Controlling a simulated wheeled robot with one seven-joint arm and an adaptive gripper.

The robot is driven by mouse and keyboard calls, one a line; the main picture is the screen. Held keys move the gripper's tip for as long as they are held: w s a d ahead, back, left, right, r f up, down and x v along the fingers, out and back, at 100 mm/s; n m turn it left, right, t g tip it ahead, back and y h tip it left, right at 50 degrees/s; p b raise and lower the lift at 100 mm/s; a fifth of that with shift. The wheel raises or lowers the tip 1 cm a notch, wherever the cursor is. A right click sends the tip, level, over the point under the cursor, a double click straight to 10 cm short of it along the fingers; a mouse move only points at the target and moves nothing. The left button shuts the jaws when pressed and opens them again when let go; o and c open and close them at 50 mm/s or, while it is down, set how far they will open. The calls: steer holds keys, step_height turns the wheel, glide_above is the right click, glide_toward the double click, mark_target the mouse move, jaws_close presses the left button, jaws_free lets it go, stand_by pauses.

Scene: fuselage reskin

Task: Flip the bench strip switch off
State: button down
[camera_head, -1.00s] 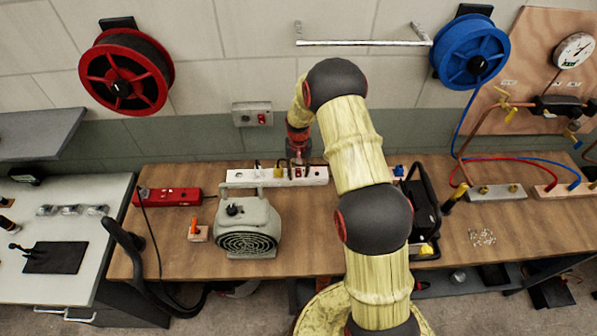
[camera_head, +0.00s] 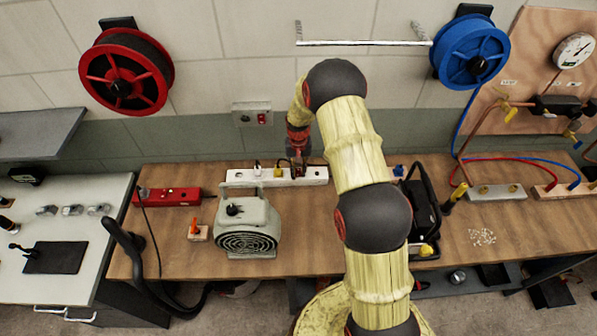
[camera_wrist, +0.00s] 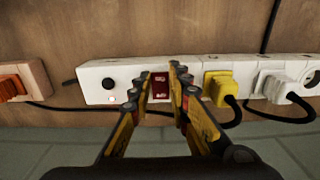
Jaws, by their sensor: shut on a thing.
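The white bench strip (camera_head: 240,175) lies along the back of the wooden bench; it also runs across the wrist view (camera_wrist: 215,67). Its red rocker switch (camera_wrist: 161,85) sits between a black round knob and a yellow plug. My gripper (camera_wrist: 161,76) has its two yellow-and-black fingers on either side of this switch, shut on it. In the head view my gripper (camera_head: 298,168) is down at the strip, right of the yellow plug, and hides the switch. A small light (camera_wrist: 113,99) on the strip glows faintly near the knob. The switch's tilt is too small to tell.
A yellow plug (camera_wrist: 217,86) sits close beside the fingers, with a white plug (camera_wrist: 280,86) beyond it. A grey heater-like unit (camera_head: 247,225) stands in front of the strip. A red box (camera_head: 170,197) lies left. A black frame (camera_head: 423,205) stands right of my arm.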

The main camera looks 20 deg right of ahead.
mark_target(298, 169)
steer(key=shift+w+d+g+y, duration=0.1)
steer(key=shift+w+g+y, duration=0.2)
steer(key=shift+g, duration=0.4)
steer(key=shift+r+g+y, duration=0.15)
steer(key=shift+g+y, duration=0.15)
steer(key=shift+g, duration=0.3)
steer(key=c, duration=1.7)
jaws_free()
steer(key=v, duration=0.7)
steer(key=shift+w+r, duration=0.1)
steer(key=shift+r, duration=0.1)
